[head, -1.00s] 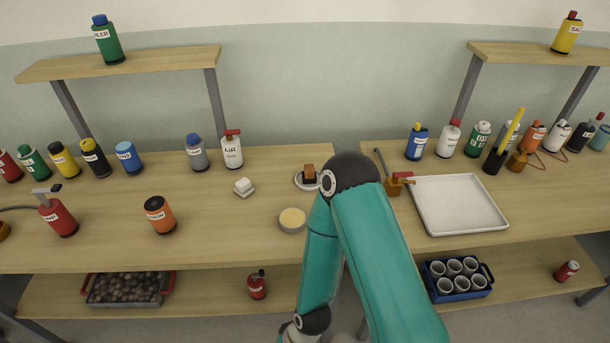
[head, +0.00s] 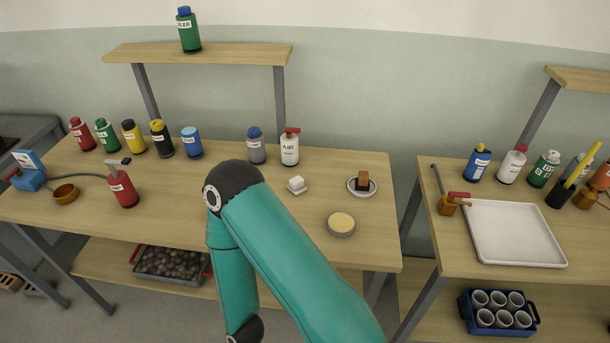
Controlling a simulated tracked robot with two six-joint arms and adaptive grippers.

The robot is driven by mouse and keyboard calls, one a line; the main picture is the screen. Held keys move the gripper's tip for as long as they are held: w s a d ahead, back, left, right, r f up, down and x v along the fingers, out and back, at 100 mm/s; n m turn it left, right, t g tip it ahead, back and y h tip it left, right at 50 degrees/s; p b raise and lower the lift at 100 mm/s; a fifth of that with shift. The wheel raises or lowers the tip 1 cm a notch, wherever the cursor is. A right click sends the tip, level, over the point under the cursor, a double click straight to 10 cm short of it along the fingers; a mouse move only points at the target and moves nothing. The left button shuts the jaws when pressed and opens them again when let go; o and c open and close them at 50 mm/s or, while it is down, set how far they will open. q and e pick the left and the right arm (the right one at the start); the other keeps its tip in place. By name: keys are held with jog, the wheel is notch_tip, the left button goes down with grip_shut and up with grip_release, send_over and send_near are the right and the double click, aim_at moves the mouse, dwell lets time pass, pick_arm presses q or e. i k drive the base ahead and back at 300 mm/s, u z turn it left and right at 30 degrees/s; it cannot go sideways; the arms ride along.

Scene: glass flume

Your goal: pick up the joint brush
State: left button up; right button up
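I cannot tell for sure which thing is the joint brush. A yellow stick (head: 586,163) stands tilted in a black cup (head: 559,193) on the right table; its lower end is hidden. A small brown block (head: 362,179) sits on a round white dish (head: 351,190) on the left table. Neither is clearly a brush. One teal arm of mine crosses the lower middle of the view, its elbow over the left table. Neither gripper is in view.
Bottles line the back of the left table (head: 190,225). A red bottle (head: 124,190), a blue device (head: 28,172) and a round tin (head: 341,225) stand nearer. The right table holds a white tray (head: 520,258). A gap separates the tables. A blue cup carrier (head: 527,327) is below.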

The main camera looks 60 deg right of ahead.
aim_at(361, 183)
jog(key=u, duration=0.5)
jog(key=k, duration=2.7)
jog(key=z, duration=0.75)
jog(key=i, duration=1)
jog(key=u, duration=0.05)
